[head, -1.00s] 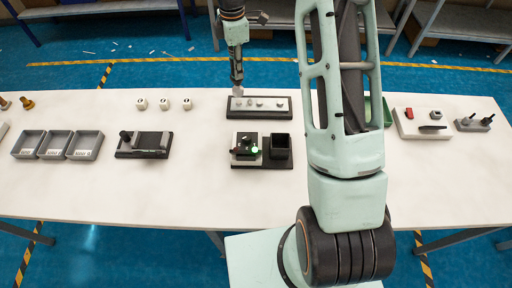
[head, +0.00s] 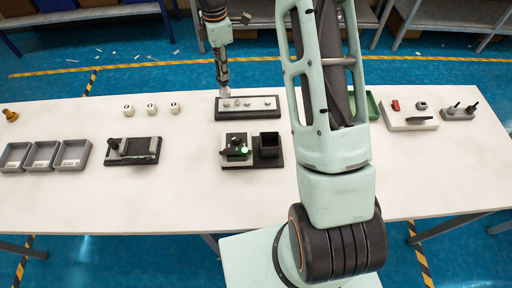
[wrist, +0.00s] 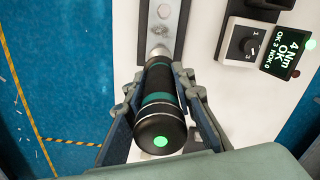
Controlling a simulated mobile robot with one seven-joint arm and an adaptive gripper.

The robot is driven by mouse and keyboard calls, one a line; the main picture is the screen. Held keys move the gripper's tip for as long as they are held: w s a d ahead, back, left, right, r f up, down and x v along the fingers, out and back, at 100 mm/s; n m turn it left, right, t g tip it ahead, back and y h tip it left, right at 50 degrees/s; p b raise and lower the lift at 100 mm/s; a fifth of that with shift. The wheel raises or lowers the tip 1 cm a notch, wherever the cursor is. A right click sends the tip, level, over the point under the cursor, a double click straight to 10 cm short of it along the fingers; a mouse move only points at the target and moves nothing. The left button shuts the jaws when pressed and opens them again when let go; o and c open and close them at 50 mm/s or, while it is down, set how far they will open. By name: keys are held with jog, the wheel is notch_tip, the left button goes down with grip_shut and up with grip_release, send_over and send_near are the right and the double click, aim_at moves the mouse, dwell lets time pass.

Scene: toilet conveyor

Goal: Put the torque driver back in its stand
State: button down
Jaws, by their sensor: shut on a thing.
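The torque driver (wrist: 160,108) is dark with teal bands and a lit green end cap. My gripper (wrist: 163,115) is shut around its body in the wrist view. In the head view my gripper (head: 221,65) is over the back of the table. The driver's tip points down at the left end of the bolt plate (head: 245,116); I cannot tell whether it touches. The stand appears to be the empty black square holder (head: 269,144) in front of the plate. Beside it is the controller (head: 235,146), whose display (wrist: 286,54) reads 4 Nm, OK 3, NOK 0.
A green tray (head: 372,104), a white box (head: 408,116) and a grey block (head: 458,114) are on the right. The front of the table (head: 130,205) is clear.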

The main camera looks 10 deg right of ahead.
jog(key=shift+r, duration=0.1)
jog(key=shift+s+d+r, duration=0.25)
jog(key=shift+s+d, duration=0.05)
jog(key=shift+s, duration=0.05)
jog(key=s+d+r, duration=0.2)
jog(key=s+d, duration=0.2)
jog(key=s, duration=0.6)
jog(key=s+d+r, duration=0.3)
jog(key=s+d, duration=0.2)
jog(key=s, duration=0.5)
jog(key=shift+s+d+r, duration=0.2)
jog(key=shift+s+d, duration=0.05)
jog(key=shift+s, duration=0.05)
jog(key=shift+f, duration=0.1)
jog(key=shift+f+b, duration=1.5)
jog(key=shift+f, duration=0.5)
jog(key=shift+f, duration=0.3)
notch_tip(320, 180, down, 8)
jog(key=b, duration=0.6)
jog(key=shift+r, duration=0.2)
